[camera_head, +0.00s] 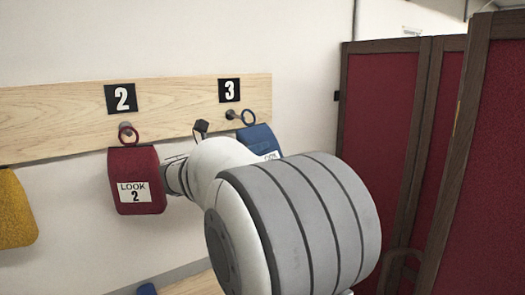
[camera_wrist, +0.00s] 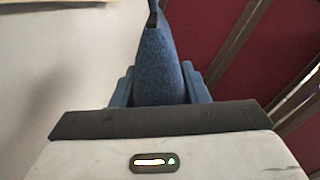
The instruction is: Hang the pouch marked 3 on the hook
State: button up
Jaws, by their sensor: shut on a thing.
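The blue pouch (camera_head: 262,139) is at the right end of the board, below the number 3 sign (camera_head: 230,90). Its white label is mostly covered by my arm, so its number is hidden. Its blue ring (camera_head: 249,117) is at the hook (camera_head: 232,114) under the 3; I cannot tell whether it is around the peg or just beside it. In the wrist view the pouch (camera_wrist: 155,55) stands edge-on between the fingers of my gripper (camera_wrist: 158,88), which is shut on it. My arm hides the gripper in the head view.
A red pouch (camera_head: 135,172) labelled LOOK 2 hangs by its ring under the 2 sign, close left of my arm. A yellow pouch (camera_head: 14,210) shows at the left edge. The wooden board (camera_head: 60,120) spans the wall. Red folding screens (camera_head: 385,130) stand close on the right.

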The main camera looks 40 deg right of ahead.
jog(key=shift+w+d+f+p, duration=0.1)
jog(key=shift+w+f+p, duration=0.15)
jog(key=shift+w, duration=1)
jog(key=shift+w+d+f+p, duration=0.1)
jog(key=shift+w+f, duration=0.2)
jog(key=shift+w, duration=0.95)
jog(key=o, duration=1.2)
jog(key=shift+c, duration=0.2)
jog(key=shift+f, duration=0.1)
jog(key=b+v, duration=0.1)
jog(key=v, duration=0.7)
jog(key=shift+s+b, duration=0.15)
jog(key=shift+b, duration=0.25)
